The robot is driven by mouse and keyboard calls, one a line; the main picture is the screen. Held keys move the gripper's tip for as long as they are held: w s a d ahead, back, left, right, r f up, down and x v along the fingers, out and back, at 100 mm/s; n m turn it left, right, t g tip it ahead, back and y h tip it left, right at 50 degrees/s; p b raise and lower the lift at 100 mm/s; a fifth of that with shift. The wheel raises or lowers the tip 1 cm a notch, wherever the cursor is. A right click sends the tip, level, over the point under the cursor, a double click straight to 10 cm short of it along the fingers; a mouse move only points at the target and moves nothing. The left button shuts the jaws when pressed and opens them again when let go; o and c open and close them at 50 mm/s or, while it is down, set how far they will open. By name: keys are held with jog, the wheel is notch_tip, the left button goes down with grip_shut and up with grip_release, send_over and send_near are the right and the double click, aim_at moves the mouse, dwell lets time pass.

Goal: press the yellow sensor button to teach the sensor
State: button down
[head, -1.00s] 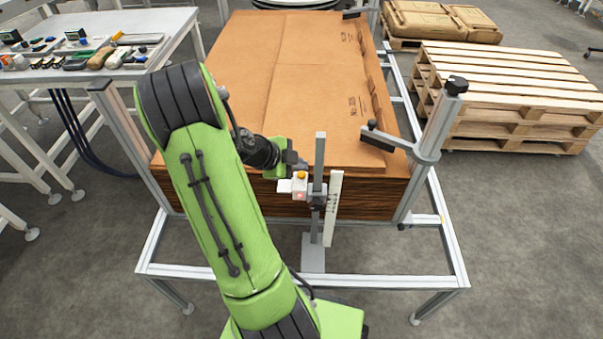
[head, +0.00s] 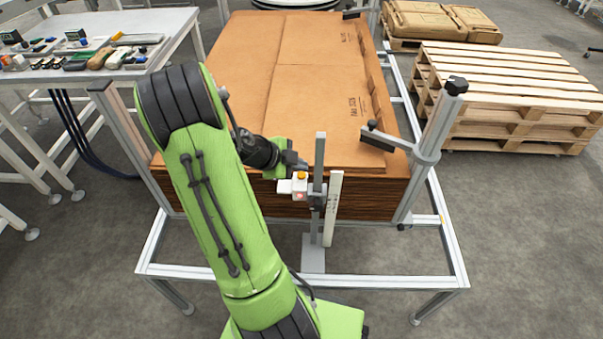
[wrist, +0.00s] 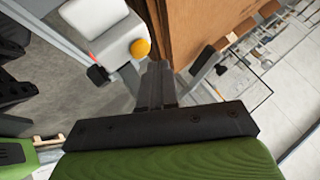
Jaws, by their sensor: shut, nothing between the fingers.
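The sensor (head: 299,188) is a small white box on an upright metal post in front of the cardboard stack. A yellow-orange button (head: 301,174) sits on its top, and a small red light shows on its front. My gripper (head: 295,161) is just above and behind the button in the head view. In the wrist view, the shut black fingers (wrist: 157,70) are close beside the button (wrist: 140,48), which shows to their left on the white sensor body (wrist: 120,40). I see no clear contact between fingertips and button.
The cardboard stack (head: 310,90) lies close behind the sensor, inside a metal frame (head: 380,281). A white upright strip (head: 333,210) stands right of the post. A clamp post (head: 437,125) rises at right. Pallets (head: 510,90) and a tool table (head: 150,22) stand farther off.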

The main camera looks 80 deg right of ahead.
aim_at(298, 176)
dwell(0.4)
jog(key=shift+f+b, duration=0.5)
jog(key=shift+b, duration=0.4)
jog(key=shift+f+b, duration=0.35)
jog(key=shift+b, duration=0.2)
dwell(0.3)
jog(key=shift+r, duration=0.85)
jog(key=shift+r+p, duration=0.1)
jog(key=shift+p, duration=0.2)
jog(key=shift+r+p, duration=1.2)
jog(key=shift+r, duration=1.2)
